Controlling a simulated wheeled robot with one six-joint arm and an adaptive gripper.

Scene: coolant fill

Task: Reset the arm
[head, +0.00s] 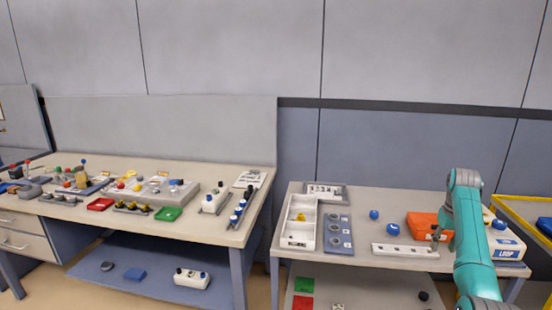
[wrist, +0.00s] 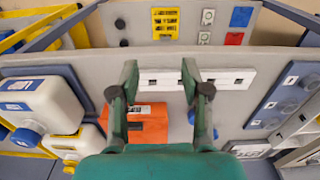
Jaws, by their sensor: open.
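My arm (head: 470,235) reaches over the right table from the right in the head view, bent with the gripper low. My gripper (head: 438,236) is beside the orange box and behind the white slotted strip. In the wrist view my gripper (wrist: 160,72) has its two fingers well apart, with nothing between them. The orange box (wrist: 145,128) shows below and partly behind the left finger. The white slotted strip (wrist: 225,79) passes behind the fingertips. I cannot tell the exact height of the fingertips above the table.
White containers with blue caps (wrist: 40,105) stand close by. Two blue round caps (head: 374,214) lie on the right table (head: 380,200). A white tray (head: 293,236) and a grey socket panel (head: 339,246) are at its left. A yellow-railed rack (head: 522,222) stands at far right.

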